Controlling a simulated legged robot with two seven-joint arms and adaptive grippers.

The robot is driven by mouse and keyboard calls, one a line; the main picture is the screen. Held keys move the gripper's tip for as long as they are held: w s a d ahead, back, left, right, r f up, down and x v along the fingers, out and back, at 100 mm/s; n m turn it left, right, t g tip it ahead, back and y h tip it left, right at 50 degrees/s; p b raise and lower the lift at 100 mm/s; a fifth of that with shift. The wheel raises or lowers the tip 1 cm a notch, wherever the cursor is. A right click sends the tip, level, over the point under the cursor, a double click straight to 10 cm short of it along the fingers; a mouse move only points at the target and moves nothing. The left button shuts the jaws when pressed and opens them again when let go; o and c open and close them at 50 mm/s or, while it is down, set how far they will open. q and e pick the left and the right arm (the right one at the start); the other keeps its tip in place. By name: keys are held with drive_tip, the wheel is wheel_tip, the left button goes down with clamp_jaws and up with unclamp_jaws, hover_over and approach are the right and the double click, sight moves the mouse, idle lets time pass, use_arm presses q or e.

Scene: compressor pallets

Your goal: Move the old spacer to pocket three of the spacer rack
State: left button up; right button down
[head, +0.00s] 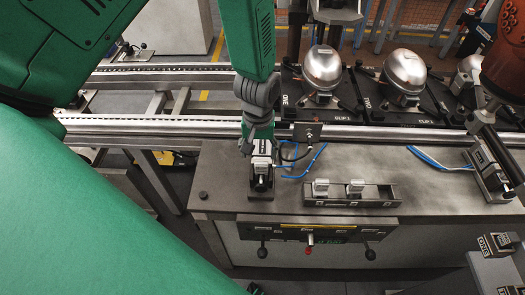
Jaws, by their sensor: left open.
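The spacer rack (350,202) is a low dark tray on the grey bench. Two pale metal blocks, one at the left (320,186) and one in the middle (355,186), stand in it. Its right-hand part shows no block. I cannot tell which piece is the old spacer. My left gripper (261,187) points down over the bench, left of the rack and apart from it. It is open; no held piece can be made out. My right gripper (495,184) is at the right edge, low over the bench; its fingertips are too unclear to read.
Behind the bench, a rail (190,124) runs across. Black pallets carry round metal compressors (322,66) (404,70). A small bracket (307,131) with blue hoses stands behind my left gripper. A control panel (310,232) fronts the bench. Bare bench lies right of the rack.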

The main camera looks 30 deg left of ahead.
sight(261, 163)
use_arm(q)
drive_tip(key=shift+w+d+r, duration=0.15)
drive_tip(key=shift+w+r, duration=0.3)
drive_tip(key=shift+r, duration=0.1)
drive_tip(key=shift+f, duration=0.15)
wheel_tip(261, 163, down, 9)
drive_tip(key=b, duration=0.6)
drive_tip(key=shift+b, duration=0.35)
drive_tip(key=shift+p, duration=0.45)
idle(0.4)
clamp_jaws()
